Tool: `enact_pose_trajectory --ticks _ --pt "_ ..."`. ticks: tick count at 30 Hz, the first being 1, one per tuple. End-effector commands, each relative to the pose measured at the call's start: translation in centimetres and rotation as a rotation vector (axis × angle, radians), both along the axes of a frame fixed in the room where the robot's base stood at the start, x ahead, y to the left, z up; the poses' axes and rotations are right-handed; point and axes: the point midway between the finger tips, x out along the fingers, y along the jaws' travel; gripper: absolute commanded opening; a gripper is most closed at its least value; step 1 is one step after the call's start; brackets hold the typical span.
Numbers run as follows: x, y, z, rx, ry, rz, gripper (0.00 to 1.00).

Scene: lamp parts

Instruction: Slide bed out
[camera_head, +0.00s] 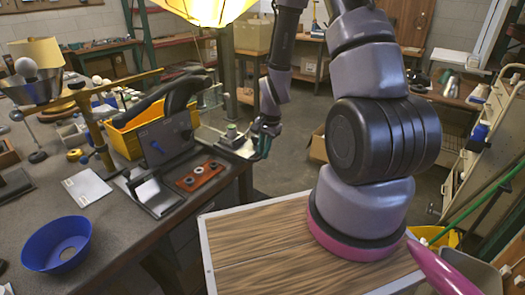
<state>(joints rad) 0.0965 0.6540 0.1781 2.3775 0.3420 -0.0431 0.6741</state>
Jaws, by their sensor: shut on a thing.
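A dark grey machine (166,138) with a raised black arm stands on the workbench. A light, flat bed (222,141) sticks out from its right side toward my gripper, with a small block fixed on top. My gripper (250,145) is at the bed's outer right end, by the bench edge, and is shut on it. The exact contact is small and partly hidden by the gripper.
The workbench (130,215) holds a blue bowl (56,243), a yellow bin (128,130), a red-brown plate with holes (202,176), white paper (87,188) and a brass lamp stand (95,125). Open floor lies right of the bench.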

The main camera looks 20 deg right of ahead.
Motion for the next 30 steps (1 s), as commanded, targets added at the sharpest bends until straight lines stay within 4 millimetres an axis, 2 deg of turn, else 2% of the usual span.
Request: enact_pose_trajectory --ticks 1,2,3,4,13,17,30 --pt "-0.5 -0.3 -0.1 -0.002 0.012 -0.006 0.00" --pt "-0.5 -0.3 -0.1 -0.002 0.012 -0.007 0.24" --pt "-0.5 -0.3 -0.1 -0.002 0.012 -0.007 0.39" --pt "-0.5 -0.3 -0.1 -0.001 0.011 -0.007 0.46" --pt "-0.3 -0.2 0.0 -0.002 0.007 -0.005 0.46" --pt "-0.3 -0.3 0.7 -0.002 0.005 -0.005 0.46" --pt "-1.4 -1.0 8.0 -0.002 0.002 -0.004 0.46"
